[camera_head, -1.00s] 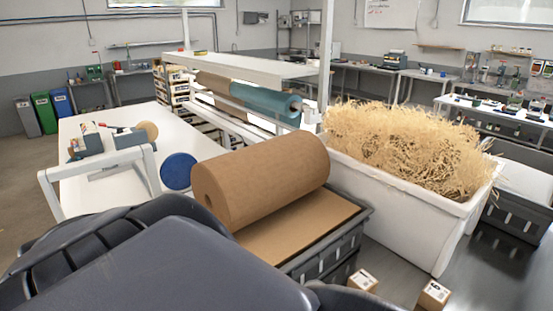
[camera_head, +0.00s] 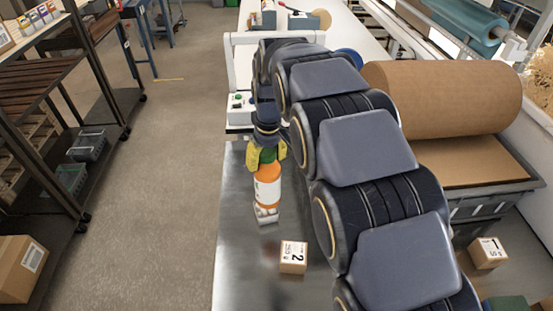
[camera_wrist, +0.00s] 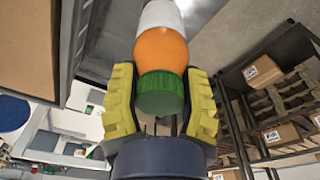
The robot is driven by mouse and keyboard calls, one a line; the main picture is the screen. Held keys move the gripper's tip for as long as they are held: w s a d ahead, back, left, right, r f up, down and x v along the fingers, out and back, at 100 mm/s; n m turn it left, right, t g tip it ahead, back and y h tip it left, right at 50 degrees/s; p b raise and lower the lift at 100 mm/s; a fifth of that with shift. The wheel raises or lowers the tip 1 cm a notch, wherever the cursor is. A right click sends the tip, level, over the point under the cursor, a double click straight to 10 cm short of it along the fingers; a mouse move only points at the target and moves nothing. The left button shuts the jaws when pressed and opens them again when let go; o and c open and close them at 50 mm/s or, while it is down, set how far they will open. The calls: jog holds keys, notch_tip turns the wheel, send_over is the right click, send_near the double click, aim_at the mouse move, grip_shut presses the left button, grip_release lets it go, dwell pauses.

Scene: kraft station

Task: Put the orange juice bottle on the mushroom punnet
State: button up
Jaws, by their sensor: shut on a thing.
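The orange juice bottle (camera_head: 267,187) is orange with a white label and a green cap. It stands roughly upright, cap up, in the head view. My gripper (camera_head: 267,158) has its yellow fingers shut on it from above, near the cap. In the wrist view the bottle (camera_wrist: 161,55) sits between both fingers, its green cap toward the palm. A small pale punnet (camera_head: 266,216), seemingly the mushroom punnet, shows at the bottle's base on the grey table. The bottle partly hides it, and I cannot tell whether they touch.
A box marked 2 (camera_head: 293,257) stands in front of the punnet, to its right. A box marked 1 (camera_head: 488,253) lies farther right. A big kraft paper roll (camera_head: 445,97) is behind my arm. The grey table's (camera_head: 235,255) left edge is close to the bottle.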

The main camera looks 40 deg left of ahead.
jog(key=w+a+f, duration=0.2)
jog(key=a+f, duration=0.1)
jog(key=f, duration=0.4)
jog(key=shift+f, duration=0.35)
jog(key=o, duration=1)
jog(key=shift+f, duration=0.15)
jog(key=r, duration=0.4)
jog(key=d+r, duration=0.1)
jog(key=r, duration=0.7)
jog(key=shift+s+d+r, duration=0.1)
jog(key=shift+s+d, duration=0.05)
jog(key=shift+s, duration=0.05)
